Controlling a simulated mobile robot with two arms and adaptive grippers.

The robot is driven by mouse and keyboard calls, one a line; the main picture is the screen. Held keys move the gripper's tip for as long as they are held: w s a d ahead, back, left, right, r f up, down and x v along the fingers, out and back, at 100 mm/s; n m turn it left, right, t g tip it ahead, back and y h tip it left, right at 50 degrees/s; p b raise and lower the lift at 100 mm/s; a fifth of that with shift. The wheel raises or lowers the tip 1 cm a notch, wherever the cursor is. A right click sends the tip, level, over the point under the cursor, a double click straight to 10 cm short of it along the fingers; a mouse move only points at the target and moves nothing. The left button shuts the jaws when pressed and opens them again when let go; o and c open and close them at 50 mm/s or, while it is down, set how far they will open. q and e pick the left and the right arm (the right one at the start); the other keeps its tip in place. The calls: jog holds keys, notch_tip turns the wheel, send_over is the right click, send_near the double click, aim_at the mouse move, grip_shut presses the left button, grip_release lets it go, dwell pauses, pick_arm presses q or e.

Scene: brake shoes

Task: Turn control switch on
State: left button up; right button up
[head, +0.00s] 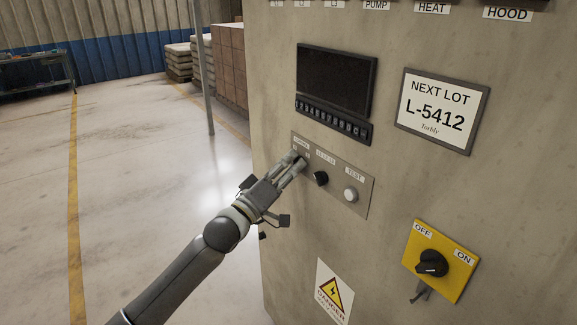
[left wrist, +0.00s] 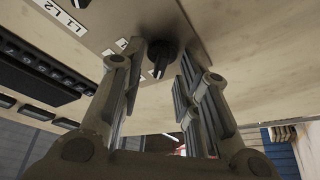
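The grey plate (head: 335,182) on the cabinet front carries a left switch under a small label, a black knob (head: 320,178) in the middle and a pale round TEST button (head: 351,194). My left gripper (head: 298,164) reaches in from the left and its fingertips are at the left switch, largely hiding it in the head view. In the left wrist view, a black switch knob (left wrist: 162,58) sits between the tips of my open left fingers (left wrist: 160,75), with gaps visible beside it. I cannot tell whether either finger touches it. My right gripper is not in view.
A dark screen (head: 337,80) with a button row is above the plate. A yellow OFF/ON rotary switch (head: 440,262) is at lower right, beside a danger sign (head: 334,293). A NEXT LOT sign (head: 436,110) hangs at right. The floor to the left is clear.

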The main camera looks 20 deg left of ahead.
pick_arm(q)
jog(key=shift+s, duration=0.1)
grip_shut()
jog(key=shift+m, duration=0.4)
jog(key=m+h+b, duration=0.1)
jog(key=m+h, duration=0.1)
jog(key=m, duration=0.1)
jog(key=shift+a+m+b, duration=0.1)
jog(key=shift+m+b, duration=0.25)
jog(key=shift+m, duration=0.05)
jog(key=m+g+h, duration=0.2)
jog(key=m, duration=0.5)
jog(key=m+g+h+b, duration=0.1)
jog(key=m+g+h, duration=0.1)
jog(key=m, duration=0.5)
jog(key=m+g+h+b, duration=0.1)
jog(key=m+g+h, duration=0.2)
jog(key=m, duration=0.3)
jog(key=shift+w+a+r+m, duration=0.15)
jog(key=shift+w+m, duration=0.05)
jog(key=shift+m, duration=0.2)
